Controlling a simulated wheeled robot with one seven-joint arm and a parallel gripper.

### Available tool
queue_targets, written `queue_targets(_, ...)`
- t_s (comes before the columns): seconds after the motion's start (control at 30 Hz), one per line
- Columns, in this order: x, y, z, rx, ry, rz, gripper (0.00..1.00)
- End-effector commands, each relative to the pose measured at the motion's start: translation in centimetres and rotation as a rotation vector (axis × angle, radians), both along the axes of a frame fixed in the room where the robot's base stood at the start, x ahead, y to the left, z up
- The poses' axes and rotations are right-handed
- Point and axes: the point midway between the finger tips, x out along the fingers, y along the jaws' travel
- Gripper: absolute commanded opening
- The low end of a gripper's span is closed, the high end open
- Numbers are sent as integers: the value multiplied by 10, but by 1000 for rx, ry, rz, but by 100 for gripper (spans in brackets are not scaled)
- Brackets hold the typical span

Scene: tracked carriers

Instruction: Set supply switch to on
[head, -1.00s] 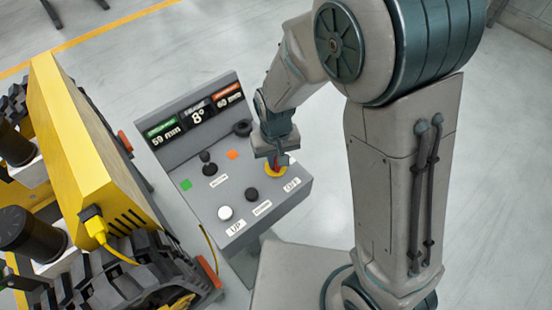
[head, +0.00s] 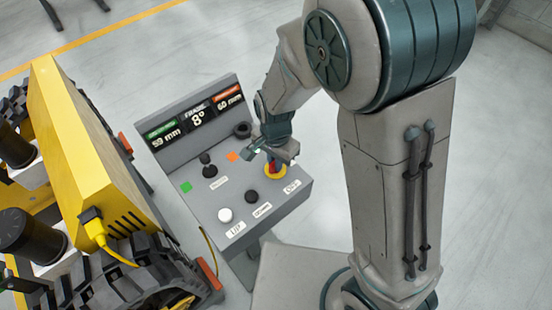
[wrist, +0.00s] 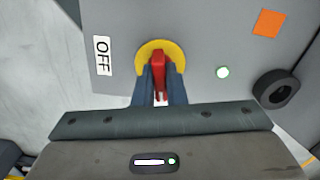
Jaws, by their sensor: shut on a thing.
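The supply switch is a red handle (wrist: 159,62) on a round yellow plate (wrist: 143,54); its plate (head: 283,173) also shows in the head view, on the right part of the grey panel. My gripper (wrist: 159,78) is shut on the red handle, one dark finger on each side of it. In the head view my gripper (head: 274,160) comes down on the switch from above and hides much of the handle. A white OFF label (wrist: 102,55) is left of the switch in the wrist view.
The grey console (head: 233,192) also bears black knobs, a white button (head: 225,215), an orange square (head: 232,156), a green square (head: 186,187) and a display (head: 197,112). A yellow machine (head: 85,150) stands close at the left. Clear floor lies behind the console.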

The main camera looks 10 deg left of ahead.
Motion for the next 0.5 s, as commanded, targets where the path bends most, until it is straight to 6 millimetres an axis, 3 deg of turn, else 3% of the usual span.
queue_targets(0.5,-1,1,0,0,1,-213,0)
